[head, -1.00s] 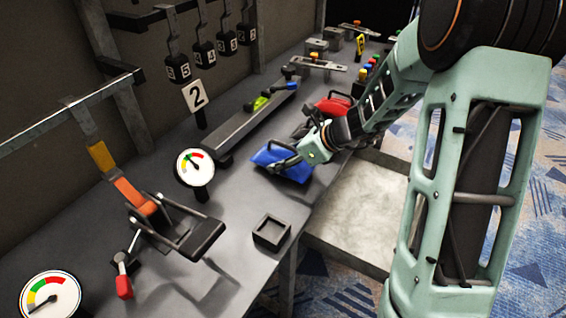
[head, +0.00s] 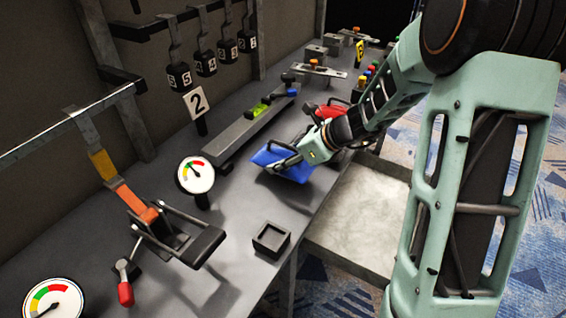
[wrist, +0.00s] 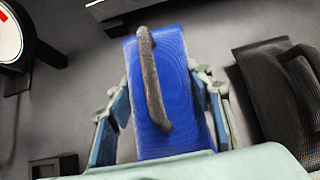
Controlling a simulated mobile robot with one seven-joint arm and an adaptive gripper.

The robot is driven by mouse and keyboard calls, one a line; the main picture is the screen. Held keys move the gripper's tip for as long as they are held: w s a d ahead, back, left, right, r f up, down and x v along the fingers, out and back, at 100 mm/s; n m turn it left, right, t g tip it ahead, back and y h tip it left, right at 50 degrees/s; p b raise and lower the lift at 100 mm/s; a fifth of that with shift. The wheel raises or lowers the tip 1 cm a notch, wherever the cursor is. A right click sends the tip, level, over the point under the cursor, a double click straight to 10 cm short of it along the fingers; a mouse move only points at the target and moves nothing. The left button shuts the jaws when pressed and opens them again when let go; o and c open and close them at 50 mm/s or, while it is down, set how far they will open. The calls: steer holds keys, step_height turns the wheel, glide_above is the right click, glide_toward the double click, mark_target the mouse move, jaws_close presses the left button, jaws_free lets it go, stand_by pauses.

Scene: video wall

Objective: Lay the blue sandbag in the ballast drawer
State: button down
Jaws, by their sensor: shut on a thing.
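The blue sandbag (head: 280,163) is a flat blue bag with a dark handle, seen close up in the wrist view (wrist: 176,85). My gripper (head: 292,160) is shut on it, with one finger on each side of the bag in the wrist view (wrist: 163,108). The bag appears slightly above the grey bench, with a shadow below it. The ballast drawer (head: 350,226) looks to be the open, pale, shallow drawer at the bench's right side, to the lower right of my gripper. My arm hides part of its right side.
A red bag (head: 330,108) and a dark bag lie behind my gripper; the dark one (wrist: 276,85) is right of the blue bag in the wrist view. A small square tray (head: 271,240), a dial gauge (head: 195,175) and a long rail (head: 245,128) are on the bench (head: 235,225).

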steer(key=v, duration=0.2)
steer(key=a+p+v, duration=0.1)
steer(key=v, duration=0.2)
steer(key=r+p+v, duration=0.1)
steer(key=v, duration=0.2)
steer(key=shift+a+r, duration=0.1)
steer(key=shift+a, duration=0.15)
steer(key=s+d+r+p, duration=0.1)
steer(key=s+d+r, duration=0.2)
steer(key=s+d, duration=0.2)
steer(key=s+d+f+b, duration=0.3)
steer(key=s+d+f, duration=0.4)
steer(key=s+f, duration=0.15)
steer(key=s+d+f+b, duration=0.3)
steer(key=s+d+f, duration=0.35)
steer(key=f, duration=0.35)
steer(key=b, duration=0.3)
glide_above(367, 242)
steer(key=f, duration=0.9)
steer(key=shift+s+a, duration=0.2)
steer(key=shift+s, duration=0.2)
steer(key=shift+w+d+f, duration=0.1)
steer(key=shift+w+f, duration=0.15)
steer(key=shift+w+f+b, duration=0.2)
steer(key=shift+f+b, duration=0.35)
steer(key=shift+f, duration=1.2)
